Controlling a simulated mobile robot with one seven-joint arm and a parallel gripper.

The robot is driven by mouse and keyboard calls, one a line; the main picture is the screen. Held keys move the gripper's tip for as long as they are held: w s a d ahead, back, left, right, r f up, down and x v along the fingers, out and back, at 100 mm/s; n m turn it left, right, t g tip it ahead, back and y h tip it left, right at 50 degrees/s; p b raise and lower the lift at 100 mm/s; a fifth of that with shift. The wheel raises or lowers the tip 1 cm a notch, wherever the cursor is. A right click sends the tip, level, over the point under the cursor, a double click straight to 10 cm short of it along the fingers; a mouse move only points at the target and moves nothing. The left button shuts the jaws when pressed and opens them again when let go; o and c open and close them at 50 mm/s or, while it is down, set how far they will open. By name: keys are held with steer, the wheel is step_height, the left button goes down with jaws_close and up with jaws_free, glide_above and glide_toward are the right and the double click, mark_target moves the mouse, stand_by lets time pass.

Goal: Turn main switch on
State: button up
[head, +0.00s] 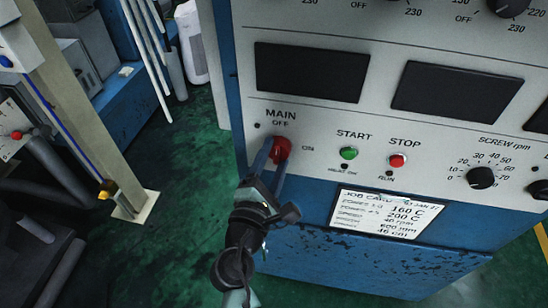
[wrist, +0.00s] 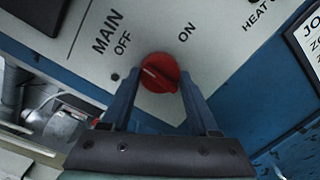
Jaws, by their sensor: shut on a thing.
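The main switch is a round red knob (head: 283,147) on the pale control panel (head: 330,118), under the words MAIN and OFF, with ON printed to its right. In the wrist view the red knob (wrist: 158,72) sits between the two blue fingers of my gripper (wrist: 158,84), which is shut on it. A pale mark on the knob's face lies towards its OFF side; its exact angle is hard to read. In the head view my gripper (head: 274,162) reaches up from below, and its fingers hide part of the knob.
A green START button (head: 348,153) and a red STOP button (head: 397,161) are right of the switch. A black SCREW rpm knob (head: 481,178) is farther right. A job card (head: 388,215) is below. A beige post (head: 75,110) stands left, with green floor between.

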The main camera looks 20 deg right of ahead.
steer(key=m+b, duration=0.2)
steer(key=m, duration=0.2)
steer(key=shift+a, duration=0.1)
steer(key=m+b, duration=0.2)
steer(key=m, duration=0.2)
steer(key=shift+m+y, duration=0.3)
steer(key=shift+m, duration=0.1)
steer(key=m+b, duration=0.2)
steer(key=m, duration=0.2)
steer(key=shift+y, duration=0.3)
steer(key=shift+m+b, duration=1.2)
steer(key=shift+m, duration=0.6)
steer(key=shift+r, duration=0.1)
steer(key=o, duration=1.4)
steer(key=shift+s, duration=0.1)
steer(key=v, duration=1.2)
steer(key=shift+s+r+b, duration=0.15)
steer(key=shift+s+b, duration=0.2)
steer(key=shift+s, duration=0.05)
